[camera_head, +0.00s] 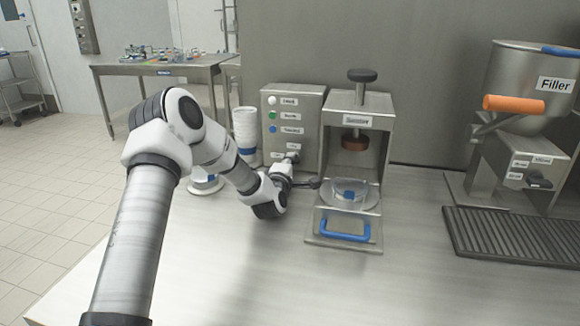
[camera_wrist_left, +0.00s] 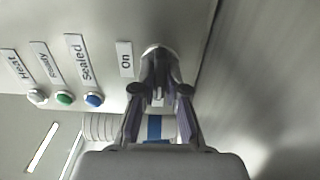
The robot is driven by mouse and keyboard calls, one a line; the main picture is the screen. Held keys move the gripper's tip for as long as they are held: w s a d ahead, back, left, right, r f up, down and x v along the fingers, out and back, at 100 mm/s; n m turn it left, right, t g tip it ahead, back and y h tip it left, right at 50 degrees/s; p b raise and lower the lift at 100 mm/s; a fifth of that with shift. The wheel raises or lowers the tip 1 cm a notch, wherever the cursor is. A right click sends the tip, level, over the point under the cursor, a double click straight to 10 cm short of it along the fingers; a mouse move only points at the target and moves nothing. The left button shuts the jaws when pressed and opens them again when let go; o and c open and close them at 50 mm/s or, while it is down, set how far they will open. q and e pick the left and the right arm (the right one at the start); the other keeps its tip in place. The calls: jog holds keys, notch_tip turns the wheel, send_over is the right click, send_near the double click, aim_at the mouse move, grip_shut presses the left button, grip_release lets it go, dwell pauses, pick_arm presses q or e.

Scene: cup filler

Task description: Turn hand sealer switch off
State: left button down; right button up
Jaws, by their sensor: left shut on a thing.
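The hand sealer (camera_head: 358,140) is a steel press with a black knob on top and a blue handle in front. Its control box (camera_head: 292,102) stands to its left, with white, green and blue lights or buttons in a column. The switch (camera_wrist_left: 158,54) is low on the box, beside the "On" label (camera_wrist_left: 125,60), and mostly hidden by my fingers. My left gripper (camera_wrist_left: 160,88) is shut on the switch. In the head view the left gripper (camera_head: 298,174) is at the box's lower part, partly hidden by my wrist. My right gripper is out of view.
A stack of white cups (camera_head: 245,130) stands left of the box. The filler (camera_head: 525,90) with an orange handle and a dark drip grate (camera_head: 510,238) are at the right. A clear lid or cup (camera_head: 349,190) lies in the sealer. The front counter (camera_head: 400,285) is clear.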

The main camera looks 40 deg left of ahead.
pick_arm(q)
jog(key=c, duration=1.2)
grip_release()
jog(key=v, duration=1.2)
